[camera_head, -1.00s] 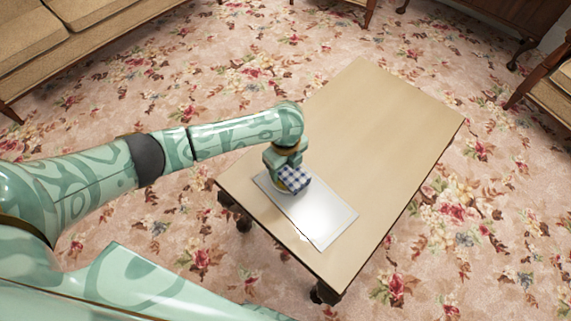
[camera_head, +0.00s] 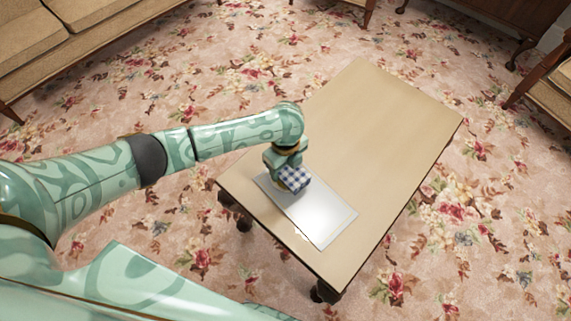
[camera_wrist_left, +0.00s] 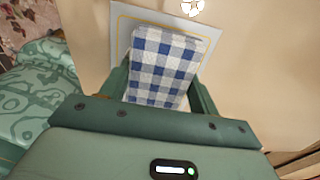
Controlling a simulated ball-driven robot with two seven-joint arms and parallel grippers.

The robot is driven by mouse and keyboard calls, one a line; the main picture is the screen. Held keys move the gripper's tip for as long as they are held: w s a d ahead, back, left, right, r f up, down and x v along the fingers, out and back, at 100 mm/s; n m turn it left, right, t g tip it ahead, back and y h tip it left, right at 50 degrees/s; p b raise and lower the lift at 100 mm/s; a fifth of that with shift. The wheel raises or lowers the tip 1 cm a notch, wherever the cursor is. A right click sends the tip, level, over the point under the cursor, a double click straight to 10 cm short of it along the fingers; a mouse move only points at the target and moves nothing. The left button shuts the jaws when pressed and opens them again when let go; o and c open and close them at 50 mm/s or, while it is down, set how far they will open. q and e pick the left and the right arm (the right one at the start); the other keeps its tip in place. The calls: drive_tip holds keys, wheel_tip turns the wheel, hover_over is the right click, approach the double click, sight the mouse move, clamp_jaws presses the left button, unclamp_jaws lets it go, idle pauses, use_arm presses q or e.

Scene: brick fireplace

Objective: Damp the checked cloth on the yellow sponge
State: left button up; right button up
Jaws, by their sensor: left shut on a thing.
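The blue-and-white checked cloth (camera_head: 294,179) is a folded pad at the left end of a pale tray on the table. My left gripper (camera_head: 284,161) is above the tray and shut on the cloth, which also shows between its fingers in the left wrist view (camera_wrist_left: 162,68). My right gripper is out of view.
The pale tray (camera_head: 325,222) lies near the front left edge of the wooden table (camera_head: 385,120); its right part is bare. The table's far part is clear. A sofa (camera_head: 60,38) stands at the upper left on a floral carpet.

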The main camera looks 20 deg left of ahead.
use_arm(q)
drive_tip(key=shift+r+p, duration=0.25)
drive_tip(key=shift+p, duration=0.05)
wheel_tip(320, 180, up, 4)
drive_tip(key=p, duration=0.3)
drive_tip(key=shift+r+p, duration=0.25)
drive_tip(key=shift+p, duration=0.1)
drive_tip(key=shift+r+p, duration=0.95)
drive_tip(key=shift+r, duration=0.1)
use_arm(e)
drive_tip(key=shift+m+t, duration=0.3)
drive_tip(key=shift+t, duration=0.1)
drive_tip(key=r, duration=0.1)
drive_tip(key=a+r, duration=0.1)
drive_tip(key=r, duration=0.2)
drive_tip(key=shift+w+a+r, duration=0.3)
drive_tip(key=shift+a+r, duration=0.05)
use_arm(q)
drive_tip(key=shift+f, duration=0.1)
